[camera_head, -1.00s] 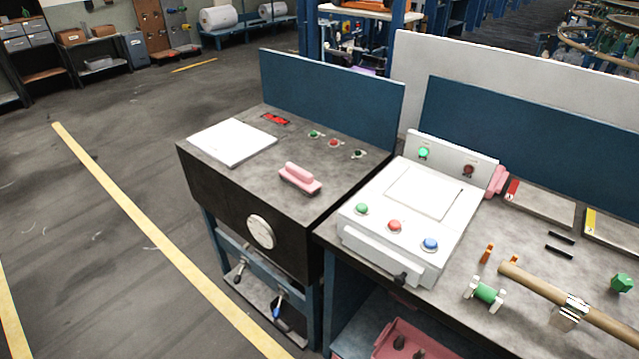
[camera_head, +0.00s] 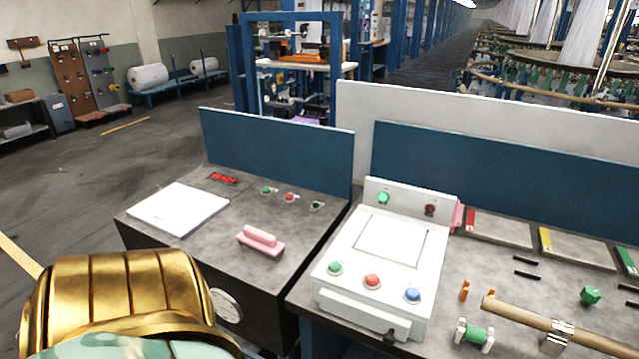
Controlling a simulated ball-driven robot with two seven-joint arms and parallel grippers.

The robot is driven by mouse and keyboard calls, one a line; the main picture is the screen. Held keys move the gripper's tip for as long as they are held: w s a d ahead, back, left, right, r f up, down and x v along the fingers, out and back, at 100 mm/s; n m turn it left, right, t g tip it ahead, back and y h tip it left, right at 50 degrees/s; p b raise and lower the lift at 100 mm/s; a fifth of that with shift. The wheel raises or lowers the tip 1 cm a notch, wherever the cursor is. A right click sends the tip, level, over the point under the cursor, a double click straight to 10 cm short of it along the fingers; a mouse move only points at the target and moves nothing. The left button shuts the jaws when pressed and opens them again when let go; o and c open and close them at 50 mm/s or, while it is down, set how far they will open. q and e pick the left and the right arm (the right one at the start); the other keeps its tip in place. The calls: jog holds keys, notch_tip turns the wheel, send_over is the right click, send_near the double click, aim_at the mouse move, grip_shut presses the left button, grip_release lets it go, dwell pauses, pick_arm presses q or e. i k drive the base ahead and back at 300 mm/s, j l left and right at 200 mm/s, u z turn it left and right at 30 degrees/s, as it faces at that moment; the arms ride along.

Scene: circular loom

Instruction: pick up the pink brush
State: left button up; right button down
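The pink brush (camera_head: 261,241) lies on the grey top of the dark cabinet (camera_head: 205,255), left of the white control box. Its handle side faces up and nothing touches it. A gold and pale green part of my own body fills the lower left of the view, in front of the cabinet. Neither of my grippers shows in the view.
A white pad (camera_head: 178,208) lies left of the brush. Small buttons (camera_head: 289,197) and a blue back panel (camera_head: 275,152) stand behind it. The white control box (camera_head: 375,265) is to the right. A wooden rod (camera_head: 520,312) lies on the right bench.

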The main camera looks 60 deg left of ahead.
aim_at(261, 242)
jog(key=k+j+z, duration=0.4)
jog(key=j, duration=0.3)
jog(key=k+j+z, duration=0.45)
jog(key=j, duration=0.2)
jog(key=k+j+z, duration=0.4)
jog(key=k+j, duration=0.05)
jog(key=j, duration=0.05)
